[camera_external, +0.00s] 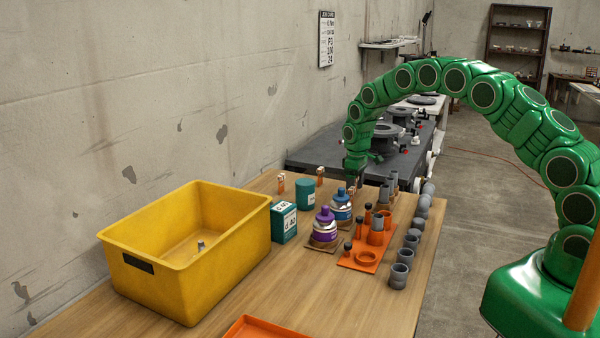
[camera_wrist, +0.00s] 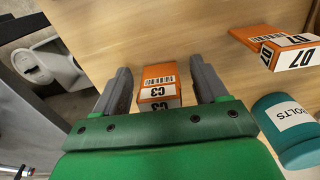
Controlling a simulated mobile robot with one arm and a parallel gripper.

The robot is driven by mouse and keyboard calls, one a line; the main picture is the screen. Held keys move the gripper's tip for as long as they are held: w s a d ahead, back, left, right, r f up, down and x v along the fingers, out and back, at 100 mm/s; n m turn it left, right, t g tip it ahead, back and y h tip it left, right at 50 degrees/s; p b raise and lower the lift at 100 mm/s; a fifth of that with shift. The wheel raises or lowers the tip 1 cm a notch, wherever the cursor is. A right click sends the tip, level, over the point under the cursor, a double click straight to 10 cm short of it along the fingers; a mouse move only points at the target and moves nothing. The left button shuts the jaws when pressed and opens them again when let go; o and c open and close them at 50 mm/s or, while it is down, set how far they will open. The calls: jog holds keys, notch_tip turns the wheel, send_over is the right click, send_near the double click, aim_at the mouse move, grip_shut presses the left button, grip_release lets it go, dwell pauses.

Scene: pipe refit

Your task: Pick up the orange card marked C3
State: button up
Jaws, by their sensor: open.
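The orange card marked C3 (camera_wrist: 158,88) is in the wrist view, with a white label face and a barcode on its orange top. It stands on the wooden table between the two grey fingers of my gripper (camera_wrist: 160,68), which are apart with a gap on each side of the card. The green palm edge borders the card's lower end. In the external view my gripper (camera_external: 355,176) is low over the far part of the table. I cannot make out the C3 card there.
An orange card marked D7 (camera_wrist: 292,52) and a teal can labelled BOLTS (camera_wrist: 290,130) are to the right in the wrist view. The external view shows a yellow bin (camera_external: 185,270), a purple bottle (camera_external: 325,225), a blue bottle (camera_external: 341,204) and an orange fittings tray (camera_external: 350,263).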

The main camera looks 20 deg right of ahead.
jog(key=shift+f, duration=0.2)
jog(key=c, duration=1.1)
